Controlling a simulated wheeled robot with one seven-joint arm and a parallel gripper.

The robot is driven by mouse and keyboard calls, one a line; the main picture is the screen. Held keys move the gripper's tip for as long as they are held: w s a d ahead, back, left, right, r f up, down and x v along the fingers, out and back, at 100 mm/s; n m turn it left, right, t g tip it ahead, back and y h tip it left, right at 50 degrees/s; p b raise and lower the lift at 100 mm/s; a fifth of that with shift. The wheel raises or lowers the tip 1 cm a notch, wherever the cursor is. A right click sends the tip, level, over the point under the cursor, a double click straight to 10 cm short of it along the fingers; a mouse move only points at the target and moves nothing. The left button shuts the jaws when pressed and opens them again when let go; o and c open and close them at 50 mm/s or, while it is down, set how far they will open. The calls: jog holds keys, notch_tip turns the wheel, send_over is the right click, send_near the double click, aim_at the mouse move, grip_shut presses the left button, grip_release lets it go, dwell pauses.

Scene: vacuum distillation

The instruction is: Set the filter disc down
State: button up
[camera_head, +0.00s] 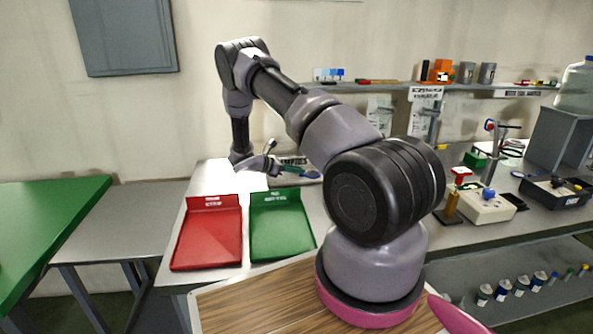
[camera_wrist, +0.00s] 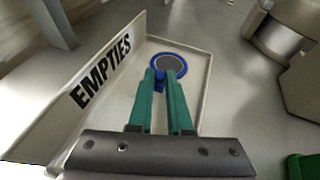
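The filter disc (camera_wrist: 168,65), a blue ring with a grey centre, is at the tips of my gripper (camera_wrist: 165,76) in the wrist view. The two green fingers are close together, with a blue tab of the disc between them. The disc is over the floor of a pale tray (camera_wrist: 203,62) whose upright wall reads EMPTIES. I cannot tell whether the disc touches the tray. In the head view my gripper (camera_head: 290,168) is small, beyond the green tray, pointing right.
A red tray (camera_head: 207,240) and a green tray (camera_head: 281,228) lie on the bench in front of my gripper. A white device (camera_head: 478,206) and a black bin (camera_head: 556,195) are on the right. A shelf (camera_head: 460,88) runs along the wall behind.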

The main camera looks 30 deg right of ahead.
jog(key=o, duration=0.3)
jog(key=shift+r, duration=0.15)
jog(key=v, duration=1.2)
jog(key=s+a+r+m+y, duration=0.1)
jog(key=s+r+m+y, duration=0.45)
jog(key=r, duration=0.65)
jog(key=s+r+m+y, duration=0.3)
jog(key=s+r+m, duration=0.3)
jog(key=s+r, duration=0.45)
jog(key=s+a+r+m+t+y, duration=0.3)
jog(key=s+r+m, duration=0.2)
jog(key=s, duration=0.5)
jog(key=s+a+r+m+t+y, duration=0.3)
jog(key=s+r+m, duration=0.3)
jog(key=s+r, duration=0.4)
jog(key=shift+a+r+t+y, duration=0.35)
jog(key=shift+a+y, duration=0.2)
jog(key=shift+a, duration=0.25)
